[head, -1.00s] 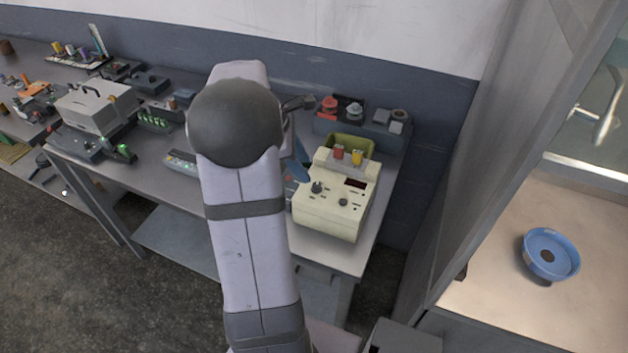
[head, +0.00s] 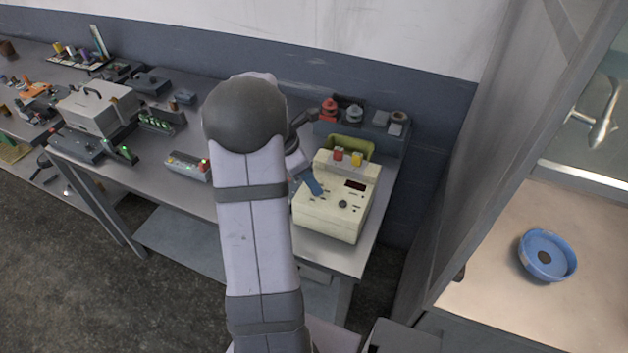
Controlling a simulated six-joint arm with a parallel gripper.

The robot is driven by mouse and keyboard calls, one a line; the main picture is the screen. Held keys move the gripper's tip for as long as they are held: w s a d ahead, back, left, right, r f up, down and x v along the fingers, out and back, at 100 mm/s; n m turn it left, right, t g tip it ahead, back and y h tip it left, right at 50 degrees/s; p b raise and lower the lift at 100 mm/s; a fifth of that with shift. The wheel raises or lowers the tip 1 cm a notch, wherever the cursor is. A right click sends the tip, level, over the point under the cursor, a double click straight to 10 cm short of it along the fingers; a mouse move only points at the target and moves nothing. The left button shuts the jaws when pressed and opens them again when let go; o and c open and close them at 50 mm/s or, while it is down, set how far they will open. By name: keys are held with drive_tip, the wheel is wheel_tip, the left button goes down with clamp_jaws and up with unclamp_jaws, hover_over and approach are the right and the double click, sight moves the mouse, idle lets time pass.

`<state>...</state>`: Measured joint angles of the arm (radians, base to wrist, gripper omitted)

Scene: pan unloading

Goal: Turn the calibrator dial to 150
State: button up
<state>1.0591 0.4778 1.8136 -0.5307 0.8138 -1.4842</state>
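The calibrator, a beige box (head: 327,219), stands at the right end of the workbench. Its top panel has a small dark display (head: 355,185), small switches and a black knob (head: 342,204) near the front. A red and a yellow terminal sit at its back.
A grey unit with red and black knobs (head: 356,115) stands behind the calibrator. A small box with green lights (head: 187,165) lies left of my arm. A grey case (head: 97,108) and other instruments fill the left bench. A blue dish (head: 547,256) rests on a separate surface at right.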

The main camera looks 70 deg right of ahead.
drive_tip(key=shift+x, duration=1.2)
drive_tip(key=shift+c, duration=0.2)
clamp_jaws()
